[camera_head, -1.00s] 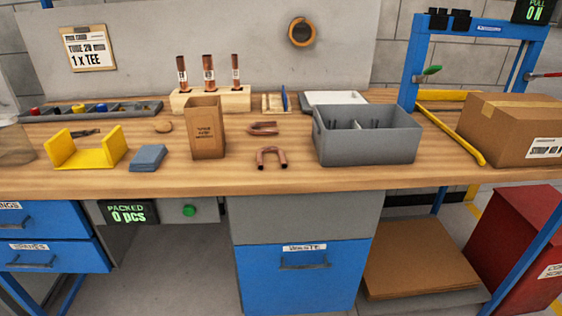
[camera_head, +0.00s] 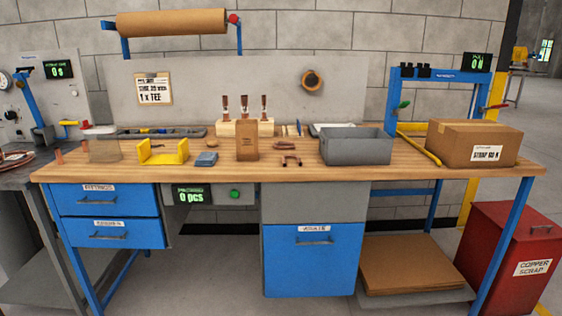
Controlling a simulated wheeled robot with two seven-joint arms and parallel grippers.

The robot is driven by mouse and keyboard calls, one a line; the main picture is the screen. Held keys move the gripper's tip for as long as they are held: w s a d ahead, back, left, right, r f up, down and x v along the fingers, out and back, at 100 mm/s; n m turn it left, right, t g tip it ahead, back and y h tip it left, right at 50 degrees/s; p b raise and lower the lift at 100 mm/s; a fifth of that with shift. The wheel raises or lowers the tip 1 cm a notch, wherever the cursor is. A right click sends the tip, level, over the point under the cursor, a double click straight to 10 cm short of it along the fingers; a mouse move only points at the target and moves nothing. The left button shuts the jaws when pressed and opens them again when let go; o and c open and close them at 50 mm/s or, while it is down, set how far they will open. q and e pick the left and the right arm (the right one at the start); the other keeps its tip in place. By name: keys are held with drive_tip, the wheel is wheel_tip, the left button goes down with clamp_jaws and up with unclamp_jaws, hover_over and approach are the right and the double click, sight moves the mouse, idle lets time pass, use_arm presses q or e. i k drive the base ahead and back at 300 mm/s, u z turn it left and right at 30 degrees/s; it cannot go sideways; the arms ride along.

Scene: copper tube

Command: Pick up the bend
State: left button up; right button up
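Two copper U-shaped bends lie on the wooden workbench (camera_head: 220,172). The nearer bend (camera_head: 291,161) lies close to the front edge, its open side toward me. The farther bend (camera_head: 284,147) lies just behind it, turned sideways. Neither of my grippers shows in the head view.
A cardboard box (camera_head: 466,143) and blue frame (camera_head: 392,100) stand at the right. A red scrap bin (camera_head: 510,252) is on the floor.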

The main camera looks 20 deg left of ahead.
sight(300, 163)
drive_tip(key=u, duration=0.85)
drive_tip(key=i, duration=0.75)
drive_tip(key=u, duration=0.55)
